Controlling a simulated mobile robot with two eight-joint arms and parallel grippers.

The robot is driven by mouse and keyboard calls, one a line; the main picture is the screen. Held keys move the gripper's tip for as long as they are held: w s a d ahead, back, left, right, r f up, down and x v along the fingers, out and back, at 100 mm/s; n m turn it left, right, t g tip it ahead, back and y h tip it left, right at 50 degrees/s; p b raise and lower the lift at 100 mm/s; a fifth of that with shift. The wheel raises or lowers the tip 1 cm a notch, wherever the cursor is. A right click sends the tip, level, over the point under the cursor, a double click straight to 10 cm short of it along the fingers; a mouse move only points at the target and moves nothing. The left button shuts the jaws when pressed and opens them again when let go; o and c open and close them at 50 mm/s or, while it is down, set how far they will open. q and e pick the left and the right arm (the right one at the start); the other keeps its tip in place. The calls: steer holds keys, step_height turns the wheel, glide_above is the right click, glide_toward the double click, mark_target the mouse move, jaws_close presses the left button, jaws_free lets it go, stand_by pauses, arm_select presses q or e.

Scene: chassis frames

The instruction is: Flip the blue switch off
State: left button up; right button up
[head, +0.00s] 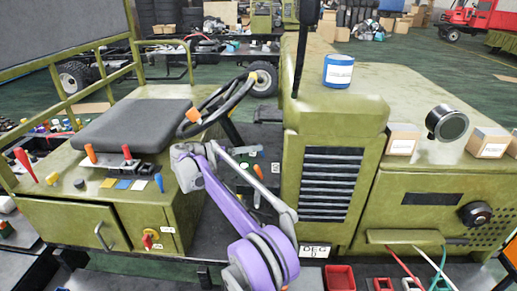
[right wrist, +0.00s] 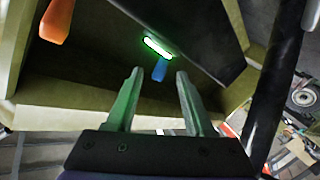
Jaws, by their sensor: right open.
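The blue switch (head: 159,182) is a small blue lever at the right edge of the green console beside the seat in the head view. In the right wrist view a blue lever (right wrist: 159,70) sits just beyond my fingertips, beside a lit green strip (right wrist: 157,47). My right gripper (right wrist: 160,75) is open, its two fingers apart with the lever seen between them and nothing held. In the head view my right arm reaches in over the console, and its gripper (head: 184,160) is close to the blue lever; the fingertips are hard to make out. My left gripper is not in view.
An orange handle also shows in the right wrist view (right wrist: 56,20). The black seat (head: 135,125) and steering wheel (head: 222,103) are close by. A blue can (head: 338,71) stands on the hood.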

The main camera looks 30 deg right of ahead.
steer(key=a+r, duration=0.1)
steer(key=a, duration=0.6)
steer(key=shift+a, duration=0.25)
